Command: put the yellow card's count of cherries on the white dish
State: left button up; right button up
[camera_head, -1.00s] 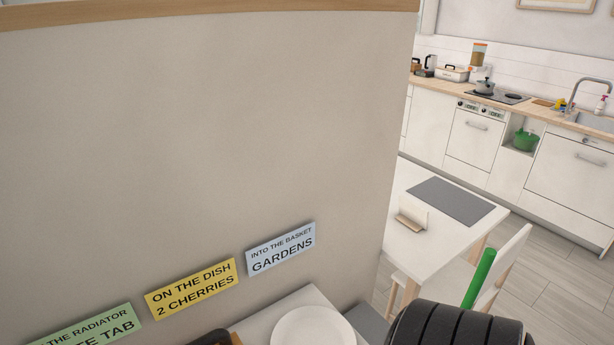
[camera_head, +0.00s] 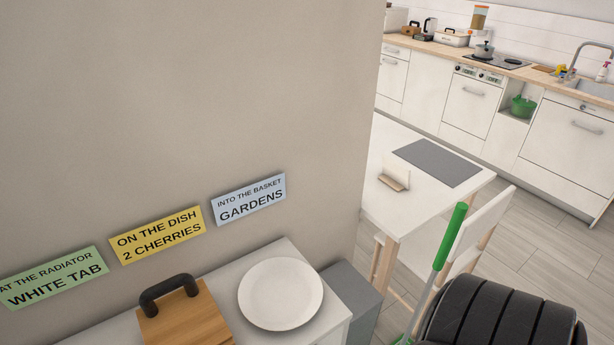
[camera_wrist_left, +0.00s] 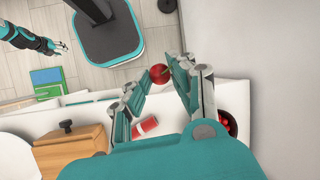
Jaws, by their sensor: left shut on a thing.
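The yellow card (camera_head: 157,236) on the wall reads "ON THE DISH 2 CHERRIES". The white dish (camera_head: 281,294) lies empty on a white top below the cards; its edge also shows in the left wrist view (camera_wrist_left: 14,156). My left gripper (camera_wrist_left: 160,78) is shut on a red cherry (camera_wrist_left: 159,74), held at its fingertips above the white top. A dark bowl with red cherries (camera_wrist_left: 228,122) is partly hidden behind a finger. My right gripper (camera_wrist_left: 61,46) is small in the left wrist view, away from the dish; its opening is unclear. Neither gripper shows in the head view.
A wooden box (camera_head: 185,322) with a black handle stands left of the dish. A red-and-white item (camera_wrist_left: 145,127) lies near the left gripper. A green card (camera_head: 54,277) and a blue card (camera_head: 248,199) flank the yellow one. A green-handled pole (camera_head: 450,236) stands at right.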

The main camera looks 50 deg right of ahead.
aim_at(275, 297)
jog(key=i+j+z, duration=0.1)
jog(key=z, duration=0.3)
jog(key=i+j+z, duration=0.1)
jog(key=z, duration=0.35)
jog(key=j+z, duration=0.15)
jog(key=z, duration=0.25)
jog(key=i+j+z, duration=0.1)
jog(key=z, duration=0.3)
jog(key=j, duration=0.1)
